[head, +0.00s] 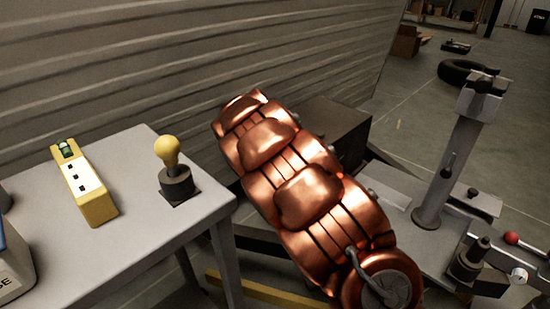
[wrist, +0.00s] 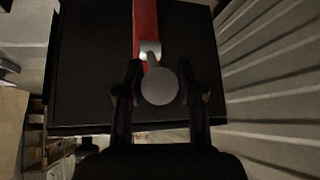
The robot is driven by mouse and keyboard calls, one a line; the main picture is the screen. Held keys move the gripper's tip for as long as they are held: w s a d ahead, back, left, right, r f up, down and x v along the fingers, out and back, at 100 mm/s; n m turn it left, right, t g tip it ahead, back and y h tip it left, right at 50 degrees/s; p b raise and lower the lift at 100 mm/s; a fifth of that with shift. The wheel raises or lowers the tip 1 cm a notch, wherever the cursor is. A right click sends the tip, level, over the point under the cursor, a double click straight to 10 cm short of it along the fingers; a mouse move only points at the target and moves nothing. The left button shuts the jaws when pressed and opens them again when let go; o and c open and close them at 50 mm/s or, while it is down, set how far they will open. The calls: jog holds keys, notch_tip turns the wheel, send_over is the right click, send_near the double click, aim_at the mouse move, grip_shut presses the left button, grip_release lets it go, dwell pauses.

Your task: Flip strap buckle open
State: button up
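In the wrist view, a red strap (wrist: 145,22) runs down over a black box (wrist: 88,65). At its lower end is a metal buckle (wrist: 158,84) with a narrow neck and a round grey plate. My gripper (wrist: 160,77) is open, one finger on each side of the round plate. Small gaps show between the fingers and the plate; I cannot tell how far apart they are in depth. In the head view, a dark box (head: 336,118) shows partly behind my copper arm. The strap, the buckle and my gripper are hidden there.
A grey table (head: 125,190) at left holds a yellow level-like block (head: 97,208) and a yellow-knobbed lever (head: 168,150). A ribbed wall (head: 190,60) runs close behind. At right stand a grey post (head: 452,160) and a red-knobbed lever (head: 512,238). A tyre (head: 466,72) lies on the floor.

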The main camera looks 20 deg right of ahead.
jog(key=o, duration=0.4)
jog(key=v, duration=1.2)
jog(key=shift+c, duration=0.2)
